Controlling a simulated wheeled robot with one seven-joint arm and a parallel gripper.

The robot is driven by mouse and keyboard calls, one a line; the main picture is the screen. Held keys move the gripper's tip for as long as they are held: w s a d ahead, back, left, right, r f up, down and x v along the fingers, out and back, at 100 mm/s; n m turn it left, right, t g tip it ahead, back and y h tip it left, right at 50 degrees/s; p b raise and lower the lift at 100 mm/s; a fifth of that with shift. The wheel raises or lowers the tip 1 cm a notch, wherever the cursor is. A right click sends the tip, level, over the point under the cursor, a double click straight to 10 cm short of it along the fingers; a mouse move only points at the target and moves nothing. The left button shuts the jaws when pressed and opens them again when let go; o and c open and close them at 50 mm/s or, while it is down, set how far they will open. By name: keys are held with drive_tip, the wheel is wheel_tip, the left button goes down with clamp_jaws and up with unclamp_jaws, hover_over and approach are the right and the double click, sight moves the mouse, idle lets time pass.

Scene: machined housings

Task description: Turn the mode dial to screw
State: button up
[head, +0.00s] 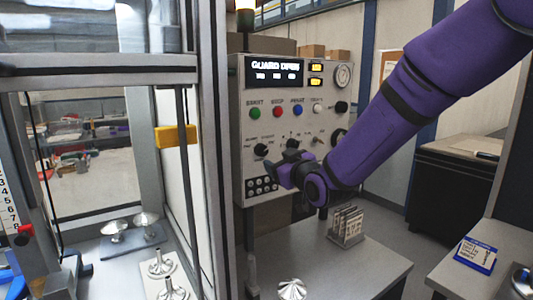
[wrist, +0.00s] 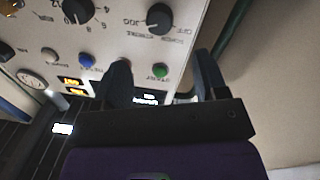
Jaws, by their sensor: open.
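The mode dial (head: 261,150) is a black knob on the left of the grey control panel (head: 250,185), below the green button. In the wrist view, where the panel appears upside down, the dial (wrist: 158,18) is at the top with small lettering around it, including OFF and JOG. Its pointer direction is not clear. My gripper (head: 277,170) is in front of the panel, lower right of the dial in the head view. In the wrist view my gripper (wrist: 164,75) has its fingers apart, with nothing between them; the dial lies beyond the fingertips.
A second dial (wrist: 78,12) with numbers is beside the mode dial. Green (head: 255,113), red (head: 277,112) and blue (head: 298,110) buttons sit above, under a lit display (head: 274,72). A table (head: 330,270) with a small rack (head: 347,226) stands below. A glazed enclosure frame (head: 212,150) rises left.

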sight(263, 151)
drive_tip(key=x, duration=0.9)
drive_tip(key=shift+w+a, duration=0.1)
drive_tip(key=shift+w, duration=0.15)
drive_tip(key=shift+c, duration=0.4)
drive_tip(key=c, duration=0.8)
drive_tip(key=shift+f, duration=0.1)
drive_tip(key=shift+c, duration=0.2)
